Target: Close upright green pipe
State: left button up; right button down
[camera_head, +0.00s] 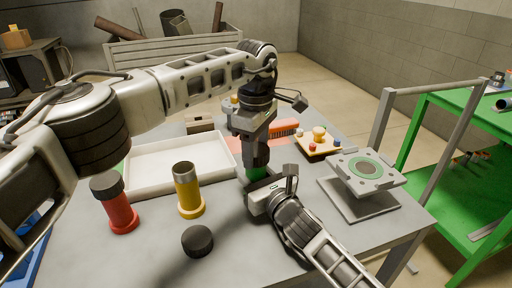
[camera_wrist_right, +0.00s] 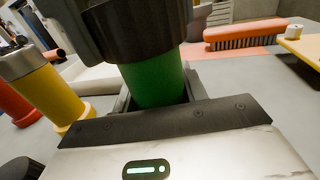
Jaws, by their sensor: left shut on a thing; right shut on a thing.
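The green pipe (camera_head: 258,173) stands upright near the table's middle; the right wrist view shows its green side (camera_wrist_right: 155,85) close up. My right gripper (camera_head: 270,183) is shut around the pipe low down. My left gripper (camera_head: 256,150) points down from above and is shut on a dark round cap (camera_wrist_right: 140,45), which sits at the pipe's top in the right wrist view. Whether the cap is fully seated is hidden. A red pipe (camera_head: 121,211) with a black cap and an open-topped yellow pipe (camera_head: 187,190) stand to the left. A loose black cap (camera_head: 197,240) lies in front.
A white tray (camera_head: 150,181) lies behind the pipes. An orange brush (camera_head: 284,128), a board with coloured knobs (camera_head: 318,146) and a grey plate fixture (camera_head: 367,170) are to the back and right. A green shelf cart (camera_head: 462,185) stands at the right.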

pick_arm(q)
jog(key=o, duration=1.1)
jog(key=shift+c, duration=0.2)
jog(key=shift+r, duration=0.1)
jog(key=shift+r, duration=2.15)
jog(key=shift+c, duration=0.4)
